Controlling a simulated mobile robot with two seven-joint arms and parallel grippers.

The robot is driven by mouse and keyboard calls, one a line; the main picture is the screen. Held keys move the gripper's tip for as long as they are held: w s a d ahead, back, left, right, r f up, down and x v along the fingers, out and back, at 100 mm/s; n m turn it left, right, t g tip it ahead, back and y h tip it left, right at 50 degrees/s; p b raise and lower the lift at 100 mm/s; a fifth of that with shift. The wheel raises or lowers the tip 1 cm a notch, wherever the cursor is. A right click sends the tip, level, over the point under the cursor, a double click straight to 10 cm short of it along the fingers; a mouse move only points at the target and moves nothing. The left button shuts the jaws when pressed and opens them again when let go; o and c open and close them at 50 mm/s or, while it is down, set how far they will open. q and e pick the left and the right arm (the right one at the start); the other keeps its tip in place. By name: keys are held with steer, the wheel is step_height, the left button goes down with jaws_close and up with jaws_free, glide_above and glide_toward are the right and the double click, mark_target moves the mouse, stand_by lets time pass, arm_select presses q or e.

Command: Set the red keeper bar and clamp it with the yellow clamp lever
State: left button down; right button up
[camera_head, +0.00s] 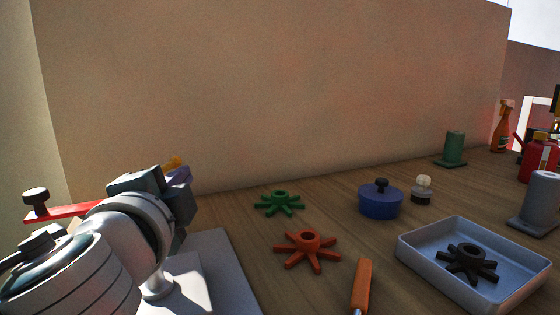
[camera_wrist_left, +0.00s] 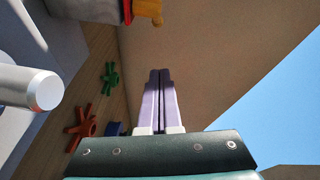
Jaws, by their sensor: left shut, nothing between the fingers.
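The red keeper bar (camera_head: 68,212) shows at the left of the head view, with a black knob on its left end; my arm hides its right part. A small piece of the yellow clamp lever (camera_head: 174,162) shows just behind my left gripper (camera_head: 180,174). In the left wrist view, the yellow lever (camera_wrist_left: 149,8) is at the top edge, with a red part (camera_wrist_left: 128,12) beside it. My left gripper's purple fingers (camera_wrist_left: 159,72) are shut with nothing between them, apart from the lever. How the bar sits in its fixture is hidden. My right gripper is not in view.
A grey base plate (camera_head: 224,255) lies under my arm. On the wooden table are a green star knob (camera_head: 280,202), an orange star knob (camera_head: 307,249), a blue lidded pot (camera_head: 380,202), an orange handle (camera_head: 362,282) and a grey tray (camera_head: 420,258). A wall (camera_head: 270,90) stands behind.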

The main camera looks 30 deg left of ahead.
mark_target(173, 164)
arm_select(q)
steer(key=w+a+f, duration=0.1)
steer(key=w+a, duration=0.4)
steer(key=a, duration=0.2)
steer(key=shift+w+a+f, duration=0.25)
steer(key=shift+w, duration=0.05)
steer(key=shift+a+f+n+y, duration=0.15)
steer(key=shift+a+n+y, duration=0.15)
steer(key=shift+y, duration=0.1)
steer(key=shift+a+g+b, duration=0.2)
steer(key=shift+g+b, duration=0.25)
steer(key=shift+g, duration=0.05)
steer(key=shift+s, duration=0.1)
steer(key=shift+y, duration=0.3)
